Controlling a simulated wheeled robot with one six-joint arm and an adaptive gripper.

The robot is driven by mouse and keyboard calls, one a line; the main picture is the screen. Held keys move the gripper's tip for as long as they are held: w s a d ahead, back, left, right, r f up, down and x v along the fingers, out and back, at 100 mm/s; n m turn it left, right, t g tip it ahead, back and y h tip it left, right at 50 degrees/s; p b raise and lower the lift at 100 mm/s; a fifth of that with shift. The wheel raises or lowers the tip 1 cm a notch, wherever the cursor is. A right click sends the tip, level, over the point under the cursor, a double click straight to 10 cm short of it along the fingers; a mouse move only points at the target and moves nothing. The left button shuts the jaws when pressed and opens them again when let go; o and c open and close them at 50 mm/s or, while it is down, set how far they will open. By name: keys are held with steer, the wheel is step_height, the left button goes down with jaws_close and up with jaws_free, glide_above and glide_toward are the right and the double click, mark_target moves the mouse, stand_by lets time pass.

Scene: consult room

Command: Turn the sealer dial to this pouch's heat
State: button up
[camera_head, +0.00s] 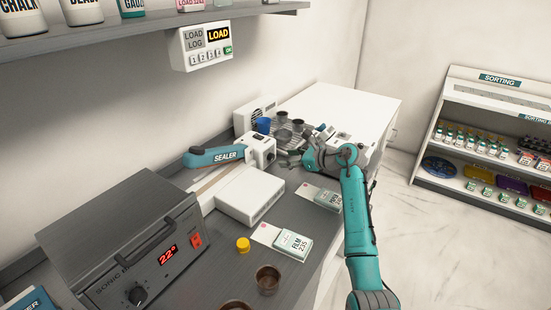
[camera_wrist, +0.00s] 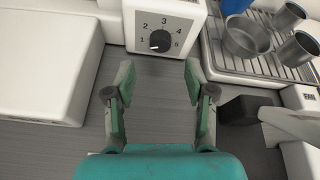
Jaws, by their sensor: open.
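The sealer (camera_head: 260,148) is a white unit with a teal arm lettered SEALER, on the grey counter. Its front shows a black round dial (camera_wrist: 160,40) with the numbers 1 to 5 around it; a small light mark shows on the knob, but I cannot tell surely which number it points at. My gripper (camera_wrist: 158,100) is open and empty, its green fingers below and in front of the dial, apart from it. In the head view my gripper (camera_head: 306,154) is right of the sealer. A white and teal box (camera_head: 292,244), its label seeming to read 235, sits on the counter.
A drying rack (camera_wrist: 265,66) with metal cups and a blue cup stands right of the dial. A white block (camera_head: 249,194) lies in front of the sealer. A sonic bath (camera_head: 140,250) reads 22°. A wall panel (camera_head: 205,46) shows LOAD. Dark cup (camera_head: 267,279) and yellow cap (camera_head: 243,245) stand nearer.

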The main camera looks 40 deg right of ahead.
mark_target(273, 158)
steer(key=x, duration=0.5)
steer(key=shift+w+a+f, duration=0.1)
steer(key=shift+w+f, duration=0.05)
steer(key=shift+w, duration=0.2)
jaws_close()
